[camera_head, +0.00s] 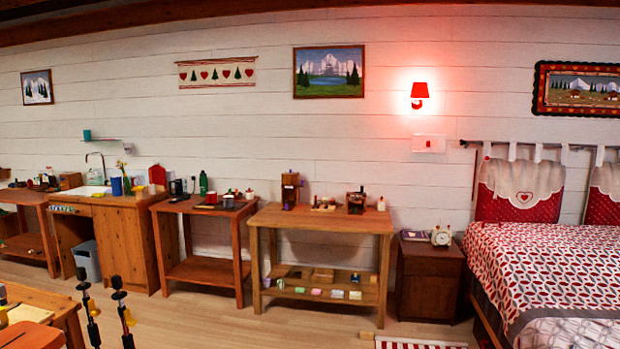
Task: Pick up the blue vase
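A small blue vessel (117,187), which looks like the blue vase, stands upright on the wooden sink cabinet (130,237) at the left, against the white plank wall. Green stems with a pale flower (122,167) rise right by it. I cannot tell whether they stand in it. It is small and far off, so its details are unclear. A small teal cup (87,135) sits on the wall shelf above the sink. I make out neither my left nor my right gripper in this view.
A side table (207,270) and a workbench (335,218) with small objects stand right of the cabinet. A nightstand (428,283) and bed (550,260) are at the right. Black upright tools (122,312) stand by a near table (45,300). The middle floor (250,325) is clear.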

